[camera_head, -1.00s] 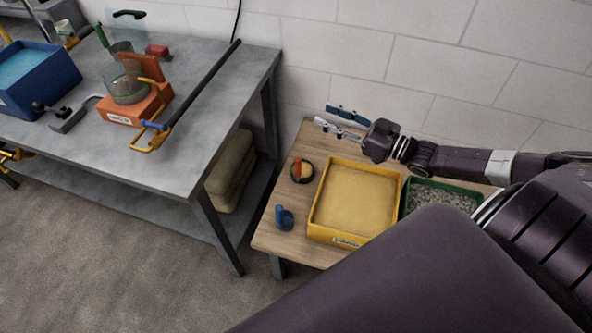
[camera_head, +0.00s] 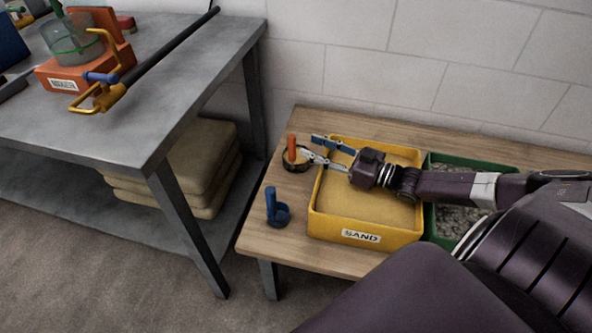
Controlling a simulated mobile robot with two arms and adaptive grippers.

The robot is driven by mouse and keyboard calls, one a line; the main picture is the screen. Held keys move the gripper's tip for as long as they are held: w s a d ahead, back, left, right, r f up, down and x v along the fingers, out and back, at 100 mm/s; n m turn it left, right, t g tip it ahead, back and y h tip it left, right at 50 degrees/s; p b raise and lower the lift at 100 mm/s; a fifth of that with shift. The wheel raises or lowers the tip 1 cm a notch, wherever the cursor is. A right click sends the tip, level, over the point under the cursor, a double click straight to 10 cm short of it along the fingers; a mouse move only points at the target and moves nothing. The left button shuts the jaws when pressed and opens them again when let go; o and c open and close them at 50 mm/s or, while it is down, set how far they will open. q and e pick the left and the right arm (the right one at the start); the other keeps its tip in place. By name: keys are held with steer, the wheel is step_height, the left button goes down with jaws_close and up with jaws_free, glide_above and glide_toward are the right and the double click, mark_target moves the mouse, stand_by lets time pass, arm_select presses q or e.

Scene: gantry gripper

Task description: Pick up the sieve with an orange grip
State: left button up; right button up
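The sieve with an orange grip (camera_head: 292,149) stands at the back left of the wooden table, a small dark round piece with an upright orange handle. My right gripper (camera_head: 310,147) reaches in from the right over the yellow sand box. Its two fingers are spread apart and point left. The fingertips are at the right side of the orange grip, very close to it. I cannot tell whether they touch it or pass around it. My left gripper is not in view.
A blue-handled scoop-like piece (camera_head: 277,211) stands in front of the sieve. The yellow box labelled SAND (camera_head: 362,237) and a green box of gravel (camera_head: 472,162) fill the table's middle and right. A grey workbench (camera_head: 110,120) stands left, across a gap.

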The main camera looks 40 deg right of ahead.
mark_target(291, 139)
steer(key=shift+w+a+f, duration=0.15)
steer(key=shift+w+f, duration=0.15)
steer(key=shift+w, duration=0.05)
steer(key=shift+b+x, duration=0.55)
steer(key=shift+x, duration=0.75)
steer(key=shift+b+x, duration=0.45)
steer(key=shift+x, duration=1.8)
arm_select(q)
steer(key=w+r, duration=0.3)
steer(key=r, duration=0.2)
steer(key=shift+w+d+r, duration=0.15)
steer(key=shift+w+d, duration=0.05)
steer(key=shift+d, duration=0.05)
arm_select(e)
steer(key=shift+r, duration=0.1)
jaws_close()
